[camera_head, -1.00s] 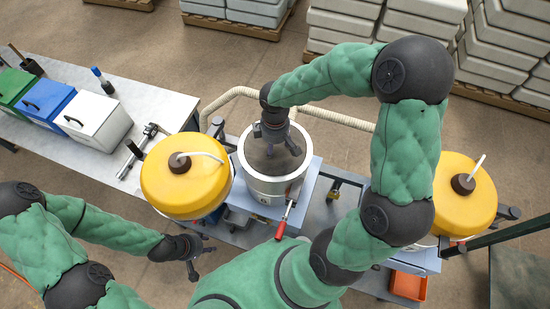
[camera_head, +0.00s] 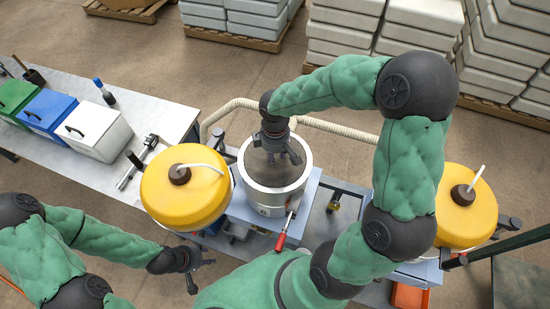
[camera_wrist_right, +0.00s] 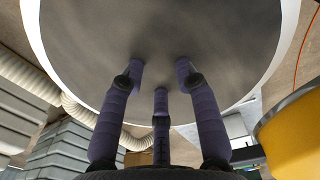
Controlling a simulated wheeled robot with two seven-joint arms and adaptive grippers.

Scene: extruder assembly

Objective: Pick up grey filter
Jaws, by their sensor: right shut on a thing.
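The grey filter (camera_head: 262,177) shows as a round grey surface inside the pale rim of the metal cylinder (camera_head: 270,196) in the middle of the head view. In the right wrist view the grey surface (camera_wrist_right: 215,40) fills most of the upper picture, with a white rim around it. My right gripper (camera_head: 279,159) is over the cylinder, its three fingers (camera_wrist_right: 161,85) closed in on the grey surface. The exact contact is hard to see. My left gripper (camera_head: 203,274) is open and empty at the lower left, away from the cylinder.
Yellow-topped drums (camera_head: 185,207) and (camera_head: 464,204) stand on either side of the cylinder. A red-handled tool (camera_head: 282,240) is at its front. A ribbed hose (camera_head: 330,128) runs behind. Green, blue and white bins (camera_head: 95,133) stand on the left table.

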